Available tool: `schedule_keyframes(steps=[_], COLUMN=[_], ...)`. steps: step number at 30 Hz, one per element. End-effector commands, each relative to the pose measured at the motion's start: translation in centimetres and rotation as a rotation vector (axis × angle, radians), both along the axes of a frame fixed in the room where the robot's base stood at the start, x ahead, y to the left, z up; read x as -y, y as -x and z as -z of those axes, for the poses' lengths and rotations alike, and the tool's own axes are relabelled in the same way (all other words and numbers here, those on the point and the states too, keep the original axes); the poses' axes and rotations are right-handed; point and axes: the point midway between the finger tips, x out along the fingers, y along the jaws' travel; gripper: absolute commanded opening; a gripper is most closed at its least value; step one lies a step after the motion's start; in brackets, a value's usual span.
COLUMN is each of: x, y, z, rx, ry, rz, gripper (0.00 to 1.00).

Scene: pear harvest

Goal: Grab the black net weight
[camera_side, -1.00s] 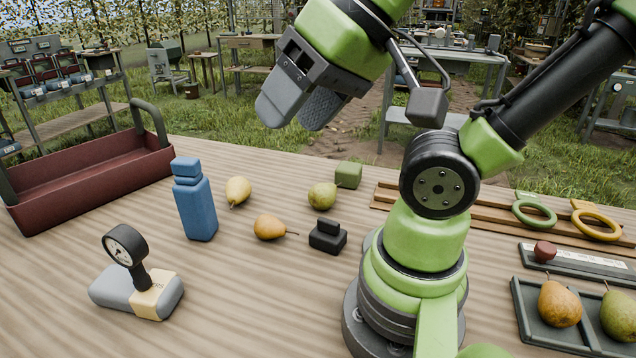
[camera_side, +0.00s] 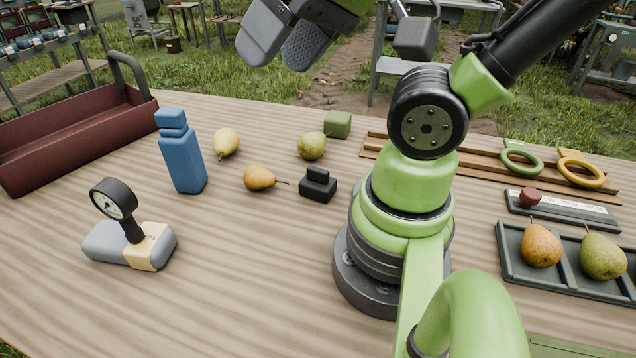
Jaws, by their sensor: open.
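The black net weight (camera_side: 317,188) is a small dark block with a raised top grip. It sits upright on the wooden table, just left of my base and right of an orange-brown pear (camera_side: 260,178). My gripper (camera_side: 272,52) is at the top of the picture, raised above the far part of the table. Its two grey fingers are apart with nothing between them. The gripper is well clear of the weight, and its upper part is cut off by the frame edge.
A yellow pear (camera_side: 226,142), green pear (camera_side: 311,146) and green cube (camera_side: 338,124) lie behind the weight. A blue bottle (camera_side: 182,158), gauge (camera_side: 114,199) and red crate (camera_side: 75,140) stand left. A pear tray (camera_side: 512,262) and rings (camera_side: 522,160) are right. The front-left table is clear.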

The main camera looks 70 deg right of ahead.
Motion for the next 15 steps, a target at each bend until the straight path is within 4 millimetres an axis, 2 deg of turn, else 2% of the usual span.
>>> schedule_keyframes(steps=[1,3,11,15], x=[0.0,0.0,0.0,1.0], y=[0.0,0.0,-0.1,-1.1], z=[0.0,0.0,0.0,0.8], rx=[0.0,0.0,-0.002,-0.041], ry=[0.0,0.0,0.001,0.044], rz=[0.0,0.0,0.001,0.014], gripper=[0.71,0.83,0.83,0.83])
